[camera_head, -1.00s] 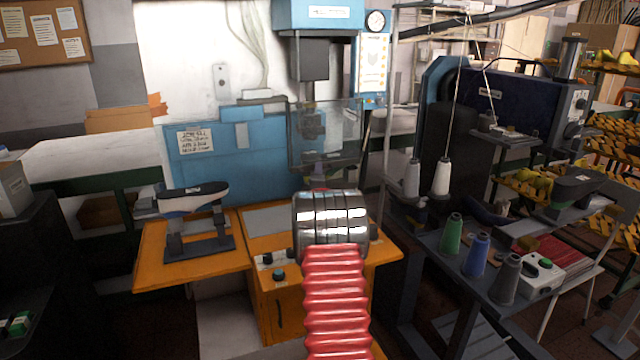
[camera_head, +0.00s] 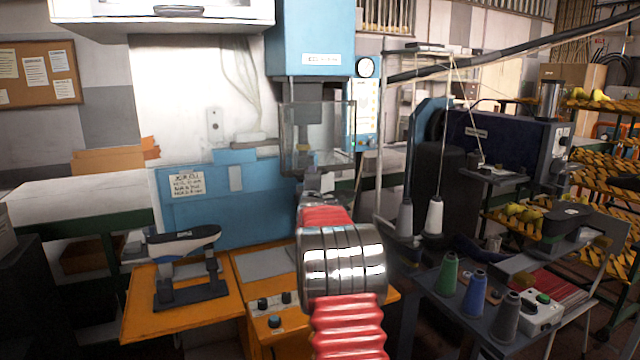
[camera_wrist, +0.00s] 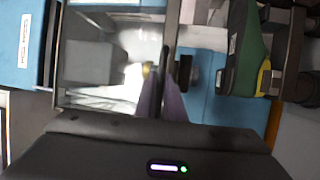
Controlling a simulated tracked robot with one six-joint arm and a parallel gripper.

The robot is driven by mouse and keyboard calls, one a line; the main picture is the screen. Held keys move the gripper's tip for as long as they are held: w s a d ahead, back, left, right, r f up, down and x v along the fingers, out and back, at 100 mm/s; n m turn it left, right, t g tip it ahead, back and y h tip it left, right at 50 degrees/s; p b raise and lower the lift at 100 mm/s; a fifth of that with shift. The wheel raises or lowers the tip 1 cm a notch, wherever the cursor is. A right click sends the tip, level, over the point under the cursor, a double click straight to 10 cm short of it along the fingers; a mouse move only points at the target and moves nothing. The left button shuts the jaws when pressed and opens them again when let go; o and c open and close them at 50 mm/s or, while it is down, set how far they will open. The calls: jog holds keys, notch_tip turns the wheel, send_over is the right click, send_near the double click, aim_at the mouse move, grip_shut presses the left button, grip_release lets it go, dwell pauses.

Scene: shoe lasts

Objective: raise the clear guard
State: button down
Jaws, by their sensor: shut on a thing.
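The clear guard (camera_head: 335,125) is a see-through panel in front of the blue press, just below the press head (camera_head: 312,45). My gripper (camera_head: 318,172) is at the guard's lower edge, partly hidden behind my red and chrome arm. In the wrist view my two purple fingers (camera_wrist: 166,85) are closed on a thin dark bar by the guard's frame. The clear guard (camera_wrist: 115,14) fills the upper left there, with bright light and a grey block behind it. The exact contact is small and partly hidden.
A shoe last on a stand (camera_head: 184,240) sits on the orange table (camera_head: 140,310) at left. Thread cones (camera_head: 450,272) and a sewing machine (camera_head: 500,130) stand at right. A gauge panel (camera_head: 366,100) is beside the press. A green and yellow part (camera_wrist: 252,60) shows in the wrist view.

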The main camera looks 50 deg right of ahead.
jog(key=shift+w+a, duration=0.1)
jog(key=shift+w, duration=0.05)
jog(key=c, duration=2.2)
grip_release()
jog(key=shift+w+f, duration=0.1)
jog(key=o, duration=0.4)
jog(key=shift+c, duration=0.2)
jog(key=shift+f, duration=0.1)
jog(key=v, duration=1.4)
jog(key=shift+r, duration=0.2)
